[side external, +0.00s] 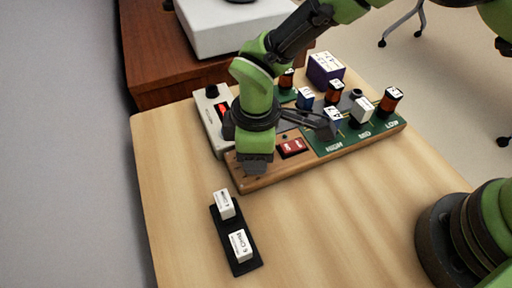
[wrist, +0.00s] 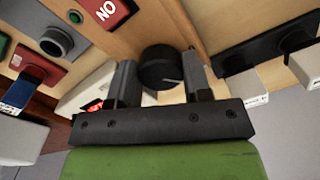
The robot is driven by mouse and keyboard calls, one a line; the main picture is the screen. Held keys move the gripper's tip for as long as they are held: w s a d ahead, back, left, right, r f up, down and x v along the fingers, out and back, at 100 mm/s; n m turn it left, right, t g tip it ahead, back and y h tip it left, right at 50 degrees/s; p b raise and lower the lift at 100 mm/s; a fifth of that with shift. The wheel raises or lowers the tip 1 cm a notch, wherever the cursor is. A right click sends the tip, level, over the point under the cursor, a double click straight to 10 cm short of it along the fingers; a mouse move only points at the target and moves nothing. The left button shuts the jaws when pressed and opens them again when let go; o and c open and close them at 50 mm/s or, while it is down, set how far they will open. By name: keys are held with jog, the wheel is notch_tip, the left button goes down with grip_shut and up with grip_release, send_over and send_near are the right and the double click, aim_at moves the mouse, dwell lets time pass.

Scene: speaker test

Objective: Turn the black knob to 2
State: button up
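A round black knob (wrist: 160,68) with a thin pale pointer line shows in the wrist view, in the gap between the fingers of my gripper (wrist: 158,82). The fingers are apart, with a narrow gap on each side of the knob. I cannot tell whether they reach down beside it. In the side external view my gripper (side external: 255,165) points down at the near left end of the wooden board (side external: 285,171) and hides this knob. No dial numbers can be read around it. Another dark knob (side external: 212,90) sits on the far end of a pale box (side external: 204,107).
A red-labelled block (side external: 292,147) and a green panel (side external: 335,142) with several upright parts are on the board. A black strip (side external: 248,263) with two white blocks lies on the table in front.

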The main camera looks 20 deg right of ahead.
jog(key=shift+m, duration=0.3)
jog(key=m, duration=0.3)
jog(key=shift+s+a+m, duration=0.1)
jog(key=shift+m, duration=2)
jog(key=o, duration=0.7)
jog(key=shift+c, duration=0.2)
notch_tip(320, 180, up, 10)
